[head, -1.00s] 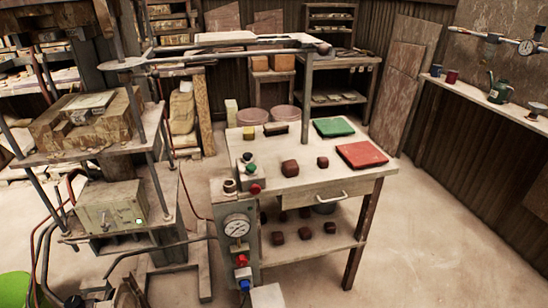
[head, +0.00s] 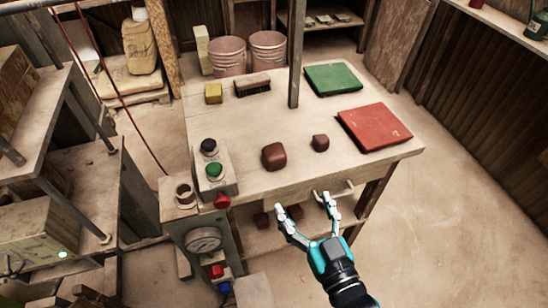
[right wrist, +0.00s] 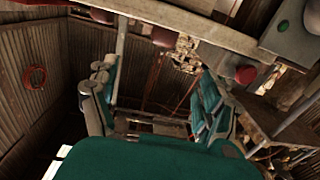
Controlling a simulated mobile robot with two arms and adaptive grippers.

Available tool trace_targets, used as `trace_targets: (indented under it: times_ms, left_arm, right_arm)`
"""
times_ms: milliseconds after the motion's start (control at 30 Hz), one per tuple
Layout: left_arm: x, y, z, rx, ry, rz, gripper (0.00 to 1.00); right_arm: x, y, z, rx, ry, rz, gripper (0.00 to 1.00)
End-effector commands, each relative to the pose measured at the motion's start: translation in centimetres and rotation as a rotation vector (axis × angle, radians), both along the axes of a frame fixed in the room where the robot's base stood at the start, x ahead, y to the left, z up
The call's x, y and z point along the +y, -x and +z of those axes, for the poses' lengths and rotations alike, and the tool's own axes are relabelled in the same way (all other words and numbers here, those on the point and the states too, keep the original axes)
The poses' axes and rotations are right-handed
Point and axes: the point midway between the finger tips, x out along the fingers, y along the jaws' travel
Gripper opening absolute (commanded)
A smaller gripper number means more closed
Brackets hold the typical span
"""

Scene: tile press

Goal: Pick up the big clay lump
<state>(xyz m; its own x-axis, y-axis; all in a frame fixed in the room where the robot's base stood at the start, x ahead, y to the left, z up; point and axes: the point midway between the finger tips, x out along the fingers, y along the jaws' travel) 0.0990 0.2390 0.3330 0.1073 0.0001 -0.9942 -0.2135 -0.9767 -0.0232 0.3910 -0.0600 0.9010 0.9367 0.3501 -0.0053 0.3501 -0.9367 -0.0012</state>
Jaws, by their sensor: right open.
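The big clay lump (head: 274,156) is a dark red-brown rounded block on the work table, left of a smaller clay lump (head: 320,143). My right gripper (head: 304,204) is open and empty, its fingers spread and pointing toward the table. In the head view it shows in front of the table's front edge, below the big lump in the picture. In the right wrist view both fingers (right wrist: 155,95) are spread with nothing between them. My left gripper is not in view.
The table (head: 240,125) also bears a green tile (head: 333,79), a red tile (head: 374,127), a brush (head: 253,85), a yellow block (head: 213,93) and a button box (head: 212,170). A drawer handle (head: 335,190) juts from the front edge. A post rises behind the lumps.

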Motion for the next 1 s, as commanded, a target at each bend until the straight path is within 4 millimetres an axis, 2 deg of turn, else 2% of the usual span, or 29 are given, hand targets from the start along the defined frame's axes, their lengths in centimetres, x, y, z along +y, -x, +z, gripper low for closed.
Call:
trace_targets:
  times_ms: [100,300,500,700,800,1000]
  left_arm:
    - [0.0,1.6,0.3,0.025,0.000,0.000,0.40]
    - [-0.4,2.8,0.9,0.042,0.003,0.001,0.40]
    - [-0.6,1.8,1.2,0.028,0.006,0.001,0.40]
    - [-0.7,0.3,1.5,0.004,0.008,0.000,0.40]
    - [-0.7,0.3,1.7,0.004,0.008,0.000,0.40]
    - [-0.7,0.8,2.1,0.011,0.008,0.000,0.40]
  right_arm:
    - [0.7,-2.0,0.5,-0.008,-0.003,-0.001,0.81]
    - [2.3,-6.2,0.5,-0.008,-0.002,-0.001,0.81]
    - [3.6,-9.7,0.3,-0.005,-0.001,0.000,0.81]
    - [4.1,-11.1,0.2,-0.003,-0.001,-0.001,0.81]
    - [4.5,-11.8,0.2,-0.004,-0.001,-0.001,0.81]
    - [5.8,-14.6,0.0,-0.005,0.000,-0.001,0.81]
